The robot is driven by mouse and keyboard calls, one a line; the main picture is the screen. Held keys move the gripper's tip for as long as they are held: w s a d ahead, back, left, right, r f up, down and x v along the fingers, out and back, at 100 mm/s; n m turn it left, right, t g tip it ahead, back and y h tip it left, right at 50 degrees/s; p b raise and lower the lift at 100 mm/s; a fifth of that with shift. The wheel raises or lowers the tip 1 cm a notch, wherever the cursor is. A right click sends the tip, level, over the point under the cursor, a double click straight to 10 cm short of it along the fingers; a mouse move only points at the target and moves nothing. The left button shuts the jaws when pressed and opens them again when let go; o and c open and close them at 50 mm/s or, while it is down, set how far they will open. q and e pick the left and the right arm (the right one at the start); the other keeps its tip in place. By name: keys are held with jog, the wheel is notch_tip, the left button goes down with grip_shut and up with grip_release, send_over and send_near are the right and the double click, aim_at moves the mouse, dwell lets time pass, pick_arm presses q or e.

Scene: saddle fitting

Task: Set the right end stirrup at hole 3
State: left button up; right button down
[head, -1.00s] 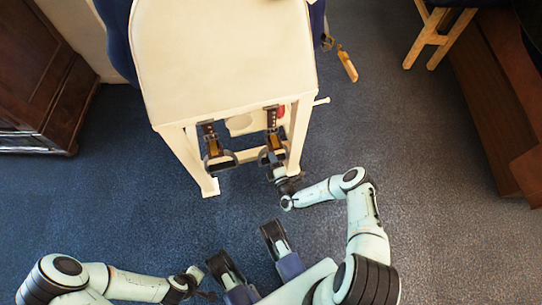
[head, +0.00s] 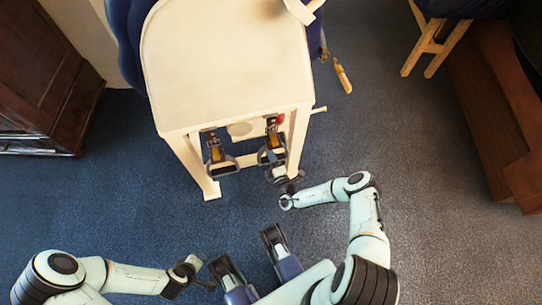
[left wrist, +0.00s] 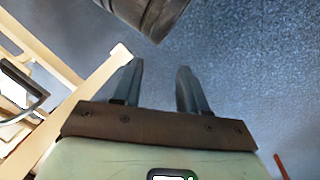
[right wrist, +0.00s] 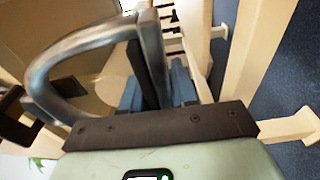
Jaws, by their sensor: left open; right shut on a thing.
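The right end stirrup (head: 271,157) hangs below the end of the cream stand on a dark strap (head: 272,126) with a tan part. My right gripper (head: 281,176) is at its lower right side. In the right wrist view the grey metal loop of the stirrup (right wrist: 82,42) rises between the fingers, and the gripper (right wrist: 158,92) is shut on one side of it. The strap holes are too small to read. A second stirrup (head: 222,166) hangs to the left. My left gripper (left wrist: 158,88) is open and empty, low over the carpet, away from both stirrups.
The cream stand (head: 225,65) fills the upper middle, with legs (head: 208,187) beside the stirrups and a peg (head: 318,110) at right. A tan-ended hanging piece (head: 342,78) is beyond it. A dark wooden cabinet (head: 45,80) stands left. Blue carpet (head: 120,190) is clear.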

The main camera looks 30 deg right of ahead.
jog(key=c, duration=1)
grip_release()
jog(key=shift+o, duration=0.2)
pick_arm(q)
jog(key=shift+g+h, duration=0.4)
jog(key=shift+g, duration=0.3)
jog(key=s+r+p, duration=0.1)
jog(key=s+d+r, duration=0.1)
jog(key=s+d+r+p, duration=0.1)
jog(key=s, duration=0.1)
jog(key=shift+s+p, duration=0.1)
jog(key=shift+p, duration=0.25)
pick_arm(e)
jog(key=s+a, duration=0.2)
jog(key=s, duration=1.1)
jog(key=shift+s, duration=0.15)
